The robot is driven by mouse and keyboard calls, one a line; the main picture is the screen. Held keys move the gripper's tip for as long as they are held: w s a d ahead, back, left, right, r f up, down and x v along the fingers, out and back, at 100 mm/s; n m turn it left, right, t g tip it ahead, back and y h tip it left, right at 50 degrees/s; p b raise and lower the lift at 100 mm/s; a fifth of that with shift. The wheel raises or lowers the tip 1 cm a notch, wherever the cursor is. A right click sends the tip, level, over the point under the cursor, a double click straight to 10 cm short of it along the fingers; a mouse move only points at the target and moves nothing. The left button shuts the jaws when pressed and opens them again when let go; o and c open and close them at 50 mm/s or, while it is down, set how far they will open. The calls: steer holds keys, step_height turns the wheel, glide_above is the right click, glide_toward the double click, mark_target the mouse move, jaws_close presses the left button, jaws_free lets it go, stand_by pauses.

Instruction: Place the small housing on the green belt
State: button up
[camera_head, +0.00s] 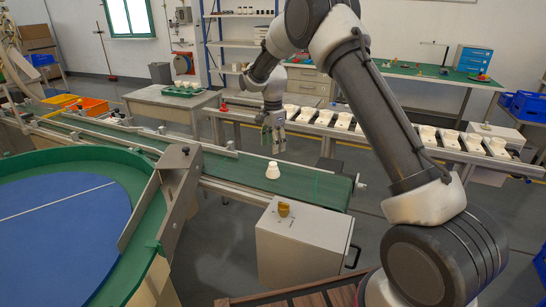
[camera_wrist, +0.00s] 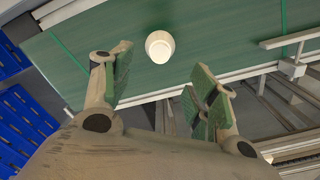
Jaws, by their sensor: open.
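The small white housing (camera_head: 272,170) stands upright on the green belt (camera_head: 225,168), near the belt's right end. In the wrist view the housing (camera_wrist: 160,46) lies beyond my fingertips, with bare green belt (camera_wrist: 225,35) around it. My gripper (camera_head: 274,148) hangs pointing down at the far side of the belt, behind the housing. In the wrist view my gripper (camera_wrist: 160,85) has its two green-padded fingers wide apart, with nothing between them. It does not touch the housing.
A grey box with an orange knob (camera_head: 284,210) stands in front of the belt. A long rack of several white housings (camera_head: 420,145) runs behind. A round blue table (camera_head: 65,215) with a green rim is at left. A green tray (camera_head: 184,90) of housings sits on a back table.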

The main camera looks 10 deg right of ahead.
steer(key=s+d+r+n+t, duration=0.1)
steer(key=s+d+r+n, duration=0.3)
steer(key=s+r, duration=0.7)
steer(key=s+d+r+n+t, duration=0.1)
steer(key=s+d+r+n, duration=0.2)
steer(key=s+d+r, duration=0.65)
steer(key=s+d+r+n+t, duration=0.1)
steer(key=s+n, duration=0.2)
steer(key=s, duration=0.9)
steer(key=s+d+n+t, duration=0.1)
steer(key=s+n, duration=0.3)
steer(key=s, duration=0.8)
steer(key=shift+s+d+r, duration=0.25)
steer(key=shift+d+r, duration=0.05)
steer(key=shift+r, duration=0.1)
steer(key=shift+d, duration=0.1)
